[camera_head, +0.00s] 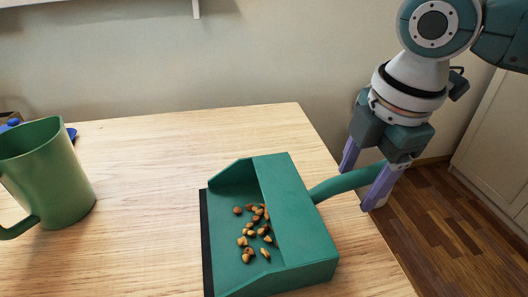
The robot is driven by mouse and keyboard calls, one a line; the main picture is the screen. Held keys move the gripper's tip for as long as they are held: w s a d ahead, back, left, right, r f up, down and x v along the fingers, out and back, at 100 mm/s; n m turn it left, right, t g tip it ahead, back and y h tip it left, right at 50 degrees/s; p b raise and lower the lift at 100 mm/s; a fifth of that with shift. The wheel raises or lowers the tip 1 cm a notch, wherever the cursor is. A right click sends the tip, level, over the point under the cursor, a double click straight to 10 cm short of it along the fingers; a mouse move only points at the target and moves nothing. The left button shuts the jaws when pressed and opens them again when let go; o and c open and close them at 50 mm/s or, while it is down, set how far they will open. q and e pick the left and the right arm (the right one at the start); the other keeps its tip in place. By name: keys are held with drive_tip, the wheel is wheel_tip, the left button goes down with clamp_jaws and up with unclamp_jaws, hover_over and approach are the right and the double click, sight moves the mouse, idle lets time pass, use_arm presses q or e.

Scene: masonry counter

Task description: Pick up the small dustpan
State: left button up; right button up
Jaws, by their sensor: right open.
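The small dustpan (303,227) is green and lies on the wooden counter, with a dark lip along its left edge. Its handle (342,185) points up and right, past the counter's right edge. Several small brown nut-like pieces (256,232) lie in the pan. My right gripper (357,188) comes down from the upper right. It is open, with its purple fingers on either side of the handle in the picture. The handle's end is hidden behind the nearer finger. I cannot tell whether the fingers touch it. My left gripper is not in view.
A green pitcher (52,172) stands at the left of the counter (140,235), with a blue object (71,134) partly behind it. The counter between pitcher and dustpan is clear. Wooden floor and a pale cabinet (500,150) lie to the right.

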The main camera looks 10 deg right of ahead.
drive_tip(key=shift+f, duration=0.3)
clamp_jaws()
idle(0.4)
drive_tip(key=shift+w+r, duration=0.1)
